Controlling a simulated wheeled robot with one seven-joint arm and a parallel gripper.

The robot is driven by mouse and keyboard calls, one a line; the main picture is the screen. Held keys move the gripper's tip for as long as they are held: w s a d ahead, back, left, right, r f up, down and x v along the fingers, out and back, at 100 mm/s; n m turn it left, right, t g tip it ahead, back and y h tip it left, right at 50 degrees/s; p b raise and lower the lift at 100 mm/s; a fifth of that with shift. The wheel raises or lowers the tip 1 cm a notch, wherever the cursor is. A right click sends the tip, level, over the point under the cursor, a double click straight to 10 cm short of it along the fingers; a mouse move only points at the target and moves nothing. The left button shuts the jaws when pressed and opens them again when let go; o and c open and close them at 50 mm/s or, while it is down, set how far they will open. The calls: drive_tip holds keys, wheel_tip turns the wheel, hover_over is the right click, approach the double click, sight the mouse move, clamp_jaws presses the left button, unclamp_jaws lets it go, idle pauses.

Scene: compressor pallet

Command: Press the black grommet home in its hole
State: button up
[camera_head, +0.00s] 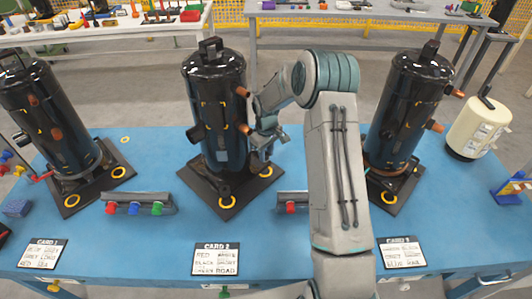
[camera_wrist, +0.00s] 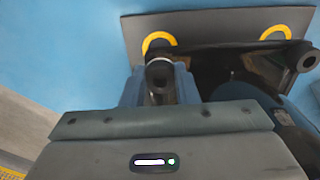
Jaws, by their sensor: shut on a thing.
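The middle compressor (camera_head: 216,110) is a black upright cylinder on a black pallet (camera_head: 232,208). Yellow rings mark pallet corners, one at the front (camera_head: 226,202) and one at the right (camera_head: 265,171). My gripper (camera_head: 262,150) is beside the compressor's right side, low over the pallet. In the wrist view my gripper (camera_wrist: 160,80) is shut on a small dark round piece, seemingly the black grommet (camera_wrist: 158,88), with a pale rim showing. A yellow ring (camera_wrist: 159,42) lies just beyond the jaws; another ring (camera_wrist: 275,33) is to the right. Whether the grommet touches a hole is hidden.
Other compressors stand left (camera_head: 48,115) and right (camera_head: 405,105). A grey block with coloured knobs (camera_head: 139,204) and a card (camera_head: 216,259) lie in front on the blue table (camera_head: 155,150). A cream canister (camera_head: 478,128) stands far right.

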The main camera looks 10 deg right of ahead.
drive_tip(key=shift+f+b, duration=0.9)
drive_tip(key=shift+f, duration=0.35)
drive_tip(key=o, duration=1)
drive_tip(key=shift+r, duration=0.1)
wheel_tip(320, 180, up, 14)
drive_tip(key=shift+f+b, duration=0.15)
drive_tip(key=shift+b, duration=0.4)
drive_tip(key=s+r+m+t, duration=0.15)
drive_tip(key=s+r, duration=0.25)
drive_tip(key=s, duration=0.4)
drive_tip(key=s+r+m, duration=0.2)
drive_tip(key=s+r, duration=0.2)
drive_tip(key=s, duration=0.4)
drive_tip(key=s+r+m+t, duration=0.1)
drive_tip(key=s+r, duration=0.3)
drive_tip(key=s, duration=0.6)
drive_tip(key=s+f+m, duration=0.1)
drive_tip(key=s, duration=0.2)
drive_tip(key=s+m, duration=0.1)
drive_tip(key=s, duration=0.3)
drive_tip(key=shift+a+f+t, duration=0.25)
drive_tip(key=shift+a+f, duration=0.05)
